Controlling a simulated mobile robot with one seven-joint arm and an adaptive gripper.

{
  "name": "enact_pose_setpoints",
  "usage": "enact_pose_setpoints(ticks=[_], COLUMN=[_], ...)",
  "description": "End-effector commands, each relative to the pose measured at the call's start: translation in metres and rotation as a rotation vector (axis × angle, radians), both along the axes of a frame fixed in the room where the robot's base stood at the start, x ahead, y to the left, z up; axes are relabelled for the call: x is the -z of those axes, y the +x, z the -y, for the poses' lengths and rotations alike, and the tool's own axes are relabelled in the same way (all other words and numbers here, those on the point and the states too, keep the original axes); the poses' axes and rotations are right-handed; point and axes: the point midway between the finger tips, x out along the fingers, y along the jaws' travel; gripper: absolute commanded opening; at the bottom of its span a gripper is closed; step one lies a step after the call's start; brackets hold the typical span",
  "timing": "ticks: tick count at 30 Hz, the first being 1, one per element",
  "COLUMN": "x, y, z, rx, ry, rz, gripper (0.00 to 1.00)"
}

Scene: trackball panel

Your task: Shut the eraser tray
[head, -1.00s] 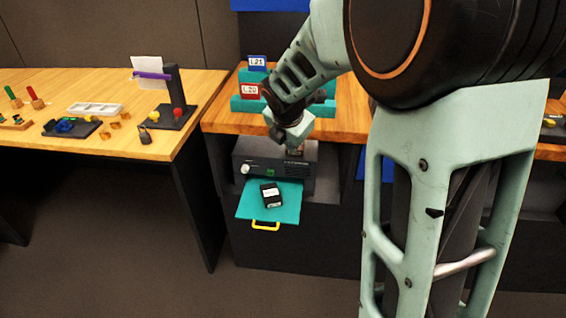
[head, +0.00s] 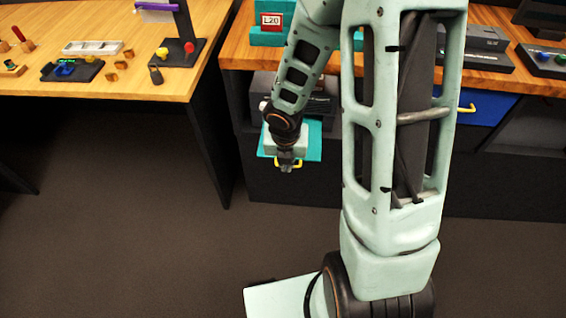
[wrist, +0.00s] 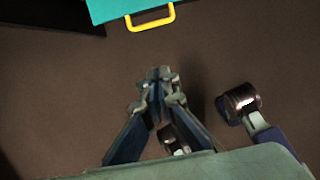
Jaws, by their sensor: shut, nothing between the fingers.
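The teal eraser tray (head: 312,145) sticks out of the dark grey unit (head: 322,100) below the wooden worktop. Its yellow handle (head: 298,163) shows partly behind my gripper (head: 286,165). The wrist view shows the tray's front edge (wrist: 112,8) at the top, with the handle (wrist: 151,21) on it. My gripper (wrist: 160,75) is shut and empty, its tips apart from the handle in that view. My arm and wrist hide most of the tray in the head view, and whatever lies on it.
A wooden table (head: 120,80) with small items stands at the left, its dark leg near the unit. A blue drawer front (head: 475,118) with a yellow handle is at the right under the worktop. The floor (head: 120,230) in front is clear.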

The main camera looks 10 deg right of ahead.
Motion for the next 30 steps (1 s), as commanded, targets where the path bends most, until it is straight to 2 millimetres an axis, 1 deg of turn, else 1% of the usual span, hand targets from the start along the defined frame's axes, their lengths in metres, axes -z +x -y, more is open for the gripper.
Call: enact_pose_setpoints(ticks=[1, 16, 18, 21, 25, 30], x=[0.01, 0.098, 0.092, 0.095, 0.097, 0.098], y=[0.001, 0.021, 0.034, 0.046, 0.055, 0.059], z=[0.0, 0.006, 0.01, 0.014, 0.017, 0.018], rx=[-0.002, 0.0, 0.005, 0.004, 0.004, 0.001], ry=[0.0, -0.001, 0.0, 0.0, 0.0, 0.0], rz=[0.0, 0.0, 0.003, 0.002, 0.003, 0.002], gripper=[0.0, 0.0, 0.0, 0.0, 0.0, 0.0])
